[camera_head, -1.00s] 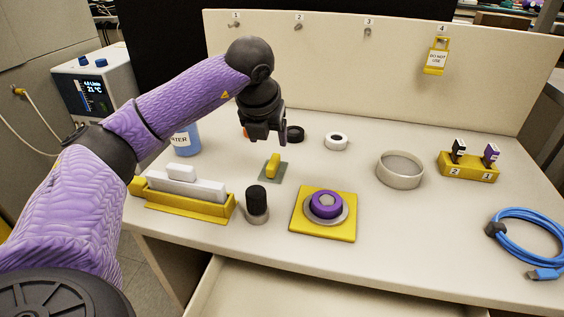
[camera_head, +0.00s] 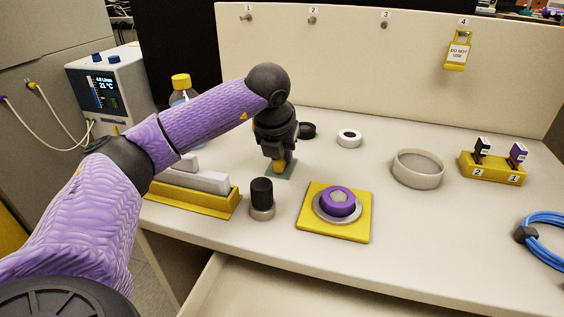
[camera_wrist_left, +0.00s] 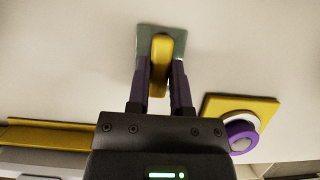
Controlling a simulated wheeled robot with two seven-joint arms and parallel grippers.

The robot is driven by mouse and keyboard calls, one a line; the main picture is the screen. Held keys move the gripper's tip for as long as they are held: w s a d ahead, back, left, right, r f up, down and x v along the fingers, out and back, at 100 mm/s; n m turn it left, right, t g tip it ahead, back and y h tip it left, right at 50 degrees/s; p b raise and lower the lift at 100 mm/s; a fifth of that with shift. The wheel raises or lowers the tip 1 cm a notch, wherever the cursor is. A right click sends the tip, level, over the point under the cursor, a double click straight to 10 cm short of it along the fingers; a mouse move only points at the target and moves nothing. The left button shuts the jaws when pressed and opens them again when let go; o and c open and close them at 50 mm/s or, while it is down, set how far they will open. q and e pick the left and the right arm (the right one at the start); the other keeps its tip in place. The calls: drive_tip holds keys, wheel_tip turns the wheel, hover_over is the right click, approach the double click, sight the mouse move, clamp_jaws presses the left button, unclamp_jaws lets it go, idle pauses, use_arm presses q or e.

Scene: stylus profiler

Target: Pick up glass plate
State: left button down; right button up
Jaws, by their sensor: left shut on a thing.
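The glass plate (camera_head: 284,172) is a thin grey-green square with a yellow handle (camera_head: 279,165) on top, lying on the table. It also shows in the left wrist view, where the plate (camera_wrist_left: 177,46) sticks out around the yellow handle (camera_wrist_left: 160,52). My left gripper (camera_head: 277,160) points down over it. Its two dark fingers are shut on the handle, one on each side, in the left wrist view (camera_wrist_left: 160,80). The plate appears to rest on the table. My right gripper is not in view.
A yellow base (camera_head: 362,229) with a purple ring (camera_head: 337,208) stands in front. A black-topped cylinder (camera_head: 262,192) and a yellow holder with white blocks (camera_head: 205,205) are to the left. A round dish (camera_head: 418,170) is to the right. A white ring (camera_head: 349,138) lies behind.

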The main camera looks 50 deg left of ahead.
use_arm(q)
wheel_tip(320, 180, up, 10)
drive_tip(key=p, duration=0.5)
drive_tip(key=c, duration=1.1)
unclamp_jaws()
clamp_jaws()
drive_tip(key=shift+p, duration=0.35)
